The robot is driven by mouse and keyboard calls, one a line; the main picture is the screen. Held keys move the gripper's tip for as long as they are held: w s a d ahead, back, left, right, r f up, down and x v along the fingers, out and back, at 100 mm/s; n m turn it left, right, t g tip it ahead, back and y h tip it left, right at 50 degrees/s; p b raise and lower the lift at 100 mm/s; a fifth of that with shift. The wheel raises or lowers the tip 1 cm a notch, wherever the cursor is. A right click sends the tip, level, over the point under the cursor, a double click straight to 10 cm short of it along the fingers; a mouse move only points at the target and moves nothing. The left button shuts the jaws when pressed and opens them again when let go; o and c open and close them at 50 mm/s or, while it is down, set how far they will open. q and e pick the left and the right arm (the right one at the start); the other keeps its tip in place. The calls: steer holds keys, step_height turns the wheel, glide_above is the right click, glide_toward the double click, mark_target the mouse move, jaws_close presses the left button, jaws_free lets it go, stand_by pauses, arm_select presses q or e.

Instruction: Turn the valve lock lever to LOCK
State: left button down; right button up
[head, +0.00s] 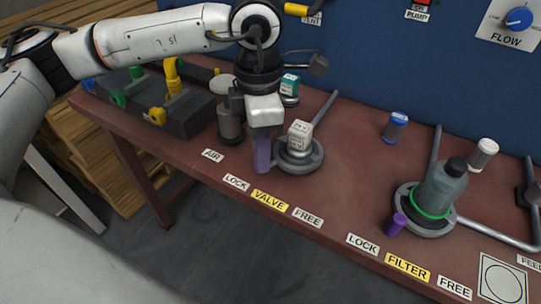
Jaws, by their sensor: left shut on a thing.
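The valve's round grey base (312,165) stands on the red-brown bench, with a small white labelled box-like part (300,134) above it. Its purple lever (262,153) is at the left of the base, above the LOCK label (236,183). The yellow VALVE label (270,200) and FREE label (307,217) continue along the front edge to the right. My left gripper (263,128) comes down from above and is shut on the purple lever; its fingers partly hide the lever's top. My right gripper is out of view.
Right of the valve stands the filter (441,188), with its own purple lever (396,224) and LOCK, FILTER and FREE labels. A grey cylinder (230,122) and a dark block with coloured valves (180,112) stand left. Blue-capped (394,127) and white (482,155) containers stand behind the filter.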

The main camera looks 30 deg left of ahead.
arm_select(q)
steer(key=shift+a, duration=0.1)
stand_by(0.3)
steer(key=c, duration=1.7)
jaws_free()
steer(key=shift+o, duration=0.2)
step_height(320, 180, up, 10)
steer(key=shift+r+p, duration=0.2)
steer(key=shift+p, duration=0.1)
